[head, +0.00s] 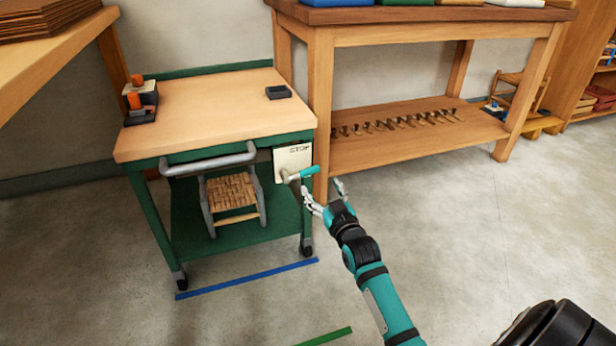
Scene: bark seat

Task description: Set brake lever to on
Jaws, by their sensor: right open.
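My right gripper (325,192) is open just below and right of the lever's teal end. One finger is near the lever's underside and the other stands to its right; I cannot tell whether either touches it. My left gripper is not in view.
The cart has a grey push handle (210,161) and a small woven stool (232,197) on its lower shelf. A wooden workbench (435,35) stands close behind at the right, its leg just beyond the lever. Open floor lies in front, with a blue stripe (247,278).

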